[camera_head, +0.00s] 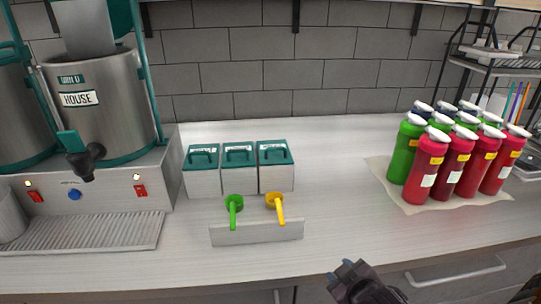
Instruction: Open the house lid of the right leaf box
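Three white leaf boxes with teal lids and dark handles stand side by side in the middle of the counter. The right leaf box (277,179) has its lid (276,153) on, lying flat and closed. The middle box (240,180) and left box (203,183) are also lidded. Small labels on the lids are too small to read. My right gripper (343,272) is low at the bottom edge, in front of and to the right of the boxes, well apart from them. Its finger opening cannot be made out. My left gripper is out of view.
A green scoop (234,208) and a yellow scoop (277,206) rest at a low grey holder (256,232) in front of the boxes. A steel urn marked HOUSE (105,115) stands left. Several red and green bottles (430,165) stand right. Counter between boxes and bottles is clear.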

